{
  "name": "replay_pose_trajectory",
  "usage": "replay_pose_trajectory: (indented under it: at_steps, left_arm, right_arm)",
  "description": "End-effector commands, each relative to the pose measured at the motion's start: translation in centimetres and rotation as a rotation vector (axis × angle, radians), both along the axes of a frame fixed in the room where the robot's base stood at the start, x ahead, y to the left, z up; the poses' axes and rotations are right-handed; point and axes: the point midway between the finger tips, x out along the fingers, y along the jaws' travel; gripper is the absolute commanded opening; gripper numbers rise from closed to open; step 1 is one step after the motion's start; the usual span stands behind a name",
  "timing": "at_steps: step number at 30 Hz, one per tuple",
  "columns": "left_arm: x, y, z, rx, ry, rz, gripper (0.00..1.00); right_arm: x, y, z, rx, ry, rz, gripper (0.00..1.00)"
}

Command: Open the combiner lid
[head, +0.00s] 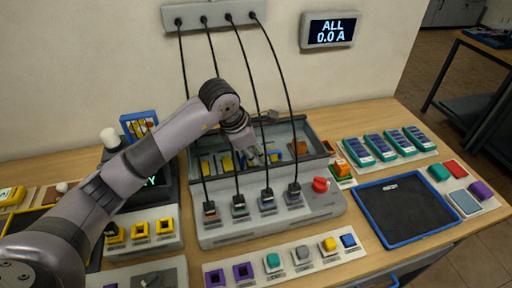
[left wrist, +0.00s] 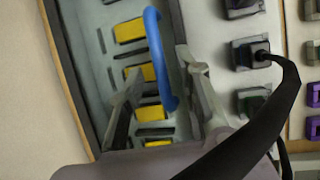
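The combiner (head: 325,205) is a pale box at the middle of the bench. Its clear, dark-framed lid (head: 318,160) appears to lie down over the box, with yellow parts showing beneath it. My left gripper (head: 250,157) is low over the front part of the lid. In the left wrist view, a blue loop handle (left wrist: 158,50) stands between the two spread fingers of that gripper (left wrist: 156,65). The fingers look apart from the handle, though contact is hard to judge. My right gripper is not in view.
Several black cables run from a wall strip (head: 212,14) to plugs on the combiner's front, close around my left gripper. A red knob (head: 320,184) is at its right. A blue-rimmed tray (head: 407,240) lies right. Coloured blocks (head: 330,244) line the front.

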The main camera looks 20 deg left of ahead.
Motion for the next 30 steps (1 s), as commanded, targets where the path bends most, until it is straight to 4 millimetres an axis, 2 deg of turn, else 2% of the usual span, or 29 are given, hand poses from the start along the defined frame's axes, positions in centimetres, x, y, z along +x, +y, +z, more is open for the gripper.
replay_pose_trajectory:
  at_steps: [9, 23, 30]
  left_arm:
    - [0.08, -0.08, -0.27, -0.001, 0.0, -0.001, 0.31]
    - [0.08, -0.06, -0.21, -0.001, -0.001, 0.0, 0.0]
    - [0.08, -0.05, -0.2, -0.001, -0.001, 0.0, 0.0]
  right_arm:
    - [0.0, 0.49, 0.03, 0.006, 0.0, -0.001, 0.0]
    - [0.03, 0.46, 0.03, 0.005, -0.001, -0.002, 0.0]
    - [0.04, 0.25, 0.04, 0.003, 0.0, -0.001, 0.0]
